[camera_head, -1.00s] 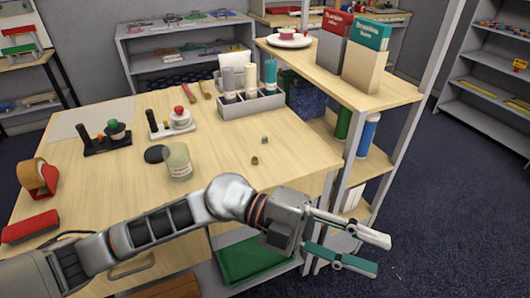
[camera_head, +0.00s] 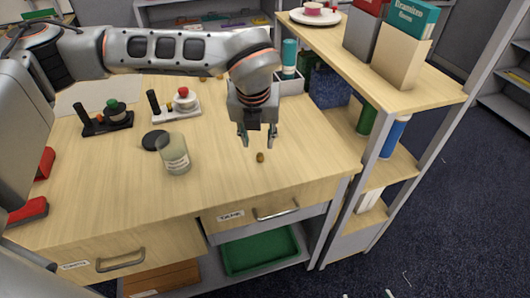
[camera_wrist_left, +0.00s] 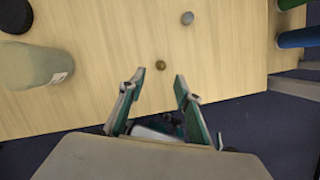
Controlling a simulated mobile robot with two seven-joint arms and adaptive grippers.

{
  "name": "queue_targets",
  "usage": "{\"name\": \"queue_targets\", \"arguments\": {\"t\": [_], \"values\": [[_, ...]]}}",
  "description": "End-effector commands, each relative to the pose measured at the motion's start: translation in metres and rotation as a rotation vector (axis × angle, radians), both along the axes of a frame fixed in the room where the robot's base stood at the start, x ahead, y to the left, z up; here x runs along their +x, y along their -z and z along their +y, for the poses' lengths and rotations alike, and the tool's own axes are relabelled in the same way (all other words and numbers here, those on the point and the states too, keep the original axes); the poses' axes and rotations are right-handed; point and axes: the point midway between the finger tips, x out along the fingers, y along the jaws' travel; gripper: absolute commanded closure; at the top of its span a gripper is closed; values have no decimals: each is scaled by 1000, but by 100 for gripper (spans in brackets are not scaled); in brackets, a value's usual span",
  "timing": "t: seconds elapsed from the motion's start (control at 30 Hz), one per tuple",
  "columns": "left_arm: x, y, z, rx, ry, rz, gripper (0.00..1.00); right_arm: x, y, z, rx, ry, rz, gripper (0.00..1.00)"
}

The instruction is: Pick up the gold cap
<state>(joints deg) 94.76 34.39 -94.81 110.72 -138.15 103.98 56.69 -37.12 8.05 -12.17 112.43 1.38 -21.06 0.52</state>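The gold cap (camera_head: 260,157) is a small brownish-gold piece on the wooden table top, near its right front part. It also shows in the left wrist view (camera_wrist_left: 160,65), just beyond and between the fingertips. My left gripper (camera_head: 258,141) points down over the table with its fingers spread and nothing between them. In the left wrist view the open fingertips (camera_wrist_left: 159,79) are close to the cap. I cannot tell their exact height above it. My right gripper is not in view.
A small grey cap (camera_wrist_left: 187,18) lies a little beyond the gold one; my gripper hides it in the head view. A labelled jar (camera_head: 174,155) and a black lid (camera_head: 155,140) stand to the left. A shelf unit (camera_head: 428,82) rises on the right.

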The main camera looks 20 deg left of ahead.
Motion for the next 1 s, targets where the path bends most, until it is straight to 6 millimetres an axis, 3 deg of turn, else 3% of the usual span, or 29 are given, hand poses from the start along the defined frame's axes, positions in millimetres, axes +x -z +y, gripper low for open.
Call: {"name": "queue_targets", "arguments": {"t": [0.6, 0.9, 1.0], "values": [[21, 68, 2, -1, 1, 3, 67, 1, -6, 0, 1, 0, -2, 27], [22, 72, 2, -1, 3, 1, 67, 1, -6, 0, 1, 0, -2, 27], [22, 72, 2, -1, 3, 1, 93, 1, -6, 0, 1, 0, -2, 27]]}}
